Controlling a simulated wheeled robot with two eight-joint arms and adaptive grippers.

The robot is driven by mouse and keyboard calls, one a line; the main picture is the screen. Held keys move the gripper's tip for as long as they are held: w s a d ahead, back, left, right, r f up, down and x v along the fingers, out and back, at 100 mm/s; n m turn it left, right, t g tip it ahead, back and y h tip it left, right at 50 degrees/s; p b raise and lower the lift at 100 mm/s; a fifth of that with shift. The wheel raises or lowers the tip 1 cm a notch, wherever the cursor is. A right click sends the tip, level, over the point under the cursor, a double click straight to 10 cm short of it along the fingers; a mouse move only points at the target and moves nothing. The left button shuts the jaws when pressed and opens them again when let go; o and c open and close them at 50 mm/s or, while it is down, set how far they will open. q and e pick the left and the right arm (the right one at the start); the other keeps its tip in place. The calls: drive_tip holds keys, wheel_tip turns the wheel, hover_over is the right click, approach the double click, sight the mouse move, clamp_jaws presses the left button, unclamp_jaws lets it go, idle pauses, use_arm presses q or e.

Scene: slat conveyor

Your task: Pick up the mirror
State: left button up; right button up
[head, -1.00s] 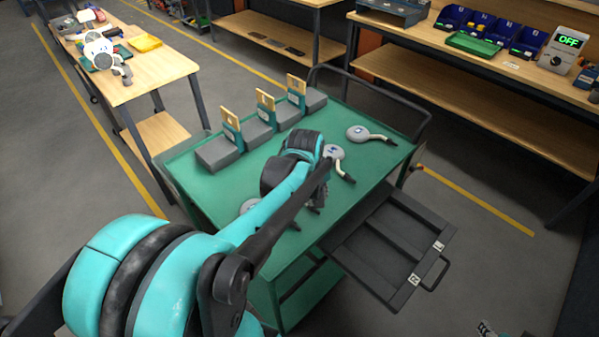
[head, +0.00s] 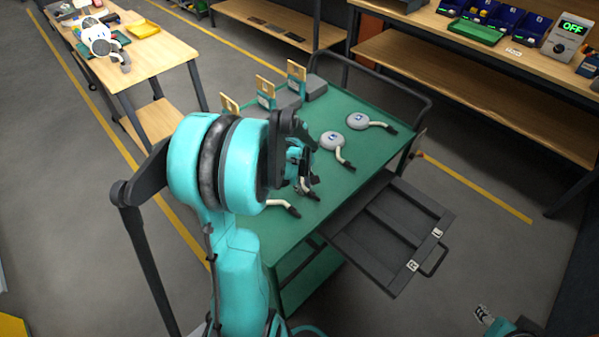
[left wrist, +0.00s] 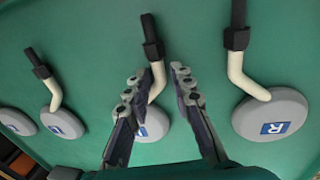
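Several mirrors with grey round heads, cream stems and black ends lie on the green cart top. In the head view, two lie near the right side, one mirror (head: 333,141) and another mirror (head: 357,121). A third mirror's stem (head: 280,204) shows with its head hidden by my arm. My left gripper (head: 303,178) is low over the cart, partly hidden. In the left wrist view, my left gripper (left wrist: 158,82) is open, its fingers on either side of the middle mirror (left wrist: 154,124). A mirror marked R (left wrist: 270,115) lies right of it. My right gripper (head: 485,315) shows only at the bottom right.
Grey blocks with upright tan-and-teal pieces (head: 266,92) stand along the cart's left side. A dark drawer (head: 385,235) sticks out from the cart's right. A bench with blue bins (head: 480,12) and an OFF display (head: 566,35) stands at the back right.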

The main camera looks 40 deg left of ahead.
use_arm(q)
clamp_jaws()
